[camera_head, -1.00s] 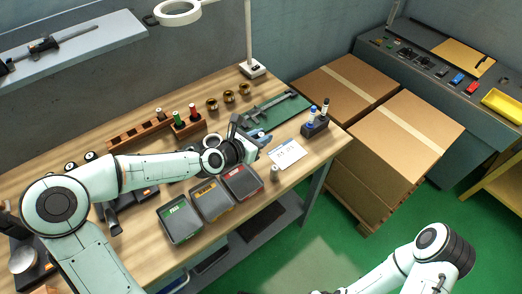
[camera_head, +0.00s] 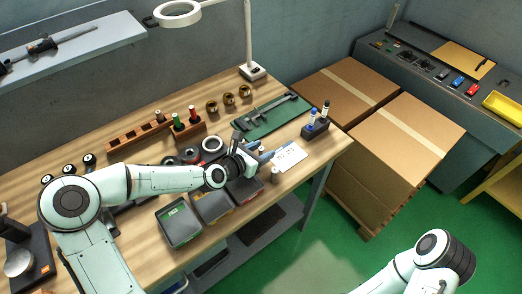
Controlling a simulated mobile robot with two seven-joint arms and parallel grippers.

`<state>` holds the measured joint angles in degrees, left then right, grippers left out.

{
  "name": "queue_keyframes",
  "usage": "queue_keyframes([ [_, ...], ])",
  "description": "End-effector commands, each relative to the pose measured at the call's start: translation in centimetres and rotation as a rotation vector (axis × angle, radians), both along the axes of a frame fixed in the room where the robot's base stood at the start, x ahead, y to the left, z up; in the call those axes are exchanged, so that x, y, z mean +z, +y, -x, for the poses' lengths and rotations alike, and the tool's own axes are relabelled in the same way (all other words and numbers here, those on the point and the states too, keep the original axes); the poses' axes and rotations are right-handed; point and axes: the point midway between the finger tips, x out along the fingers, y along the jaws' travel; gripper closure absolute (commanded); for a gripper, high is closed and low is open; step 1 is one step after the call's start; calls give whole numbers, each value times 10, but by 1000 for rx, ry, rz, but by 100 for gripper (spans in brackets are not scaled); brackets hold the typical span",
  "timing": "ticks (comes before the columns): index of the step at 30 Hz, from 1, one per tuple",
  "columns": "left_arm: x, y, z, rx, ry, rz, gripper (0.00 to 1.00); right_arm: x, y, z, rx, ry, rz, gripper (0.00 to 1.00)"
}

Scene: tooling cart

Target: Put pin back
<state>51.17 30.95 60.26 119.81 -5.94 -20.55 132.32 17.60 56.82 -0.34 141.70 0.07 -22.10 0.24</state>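A small grey pin-like cylinder (camera_head: 275,174) stands on the wooden bench near its front edge, just right of the bins. My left gripper (camera_head: 262,156) is above the bench, a little up and left of that cylinder, and appears apart from it. Its fingers are small and partly hidden by the wrist, so its opening is unclear. A wooden rack (camera_head: 128,137) lies toward the back of the bench. It holds a dark grey pin (camera_head: 159,116), a green-topped pin (camera_head: 178,121) and a red-topped pin (camera_head: 193,114). My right arm shows at the lower right, its gripper out of view.
Open bins, one with a green label (camera_head: 180,224), line the front edge below my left arm. A white card (camera_head: 290,156), a marker holder (camera_head: 315,129) and a caliper on a green mat (camera_head: 262,122) lie to the right. A lamp base (camera_head: 253,71) stands behind. Cardboard boxes (camera_head: 410,130) stand beyond.

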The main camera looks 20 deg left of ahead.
Motion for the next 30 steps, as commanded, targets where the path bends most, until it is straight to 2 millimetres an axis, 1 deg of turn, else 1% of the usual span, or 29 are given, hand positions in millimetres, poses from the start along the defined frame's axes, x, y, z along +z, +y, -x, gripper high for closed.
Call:
queue_keyframes([
  [7,1,0,0,0,0,-1,51,1,0,0,0,0,0,86],
  [10,6,0,0,0,-2,-2,51,3,0,-2,0,-2,0,86],
  [13,7,5,6,3,-1,-1,51,3,0,-1,0,-2,0,86],
  [17,13,13,20,4,1,-2,51,5,0,-2,0,-2,0,86],
  [22,23,22,40,4,2,-1,51,12,0,-6,0,-7,0,86],
  [30,38,38,70,4,2,2,51,31,0,-17,0,-19,0,86],
])
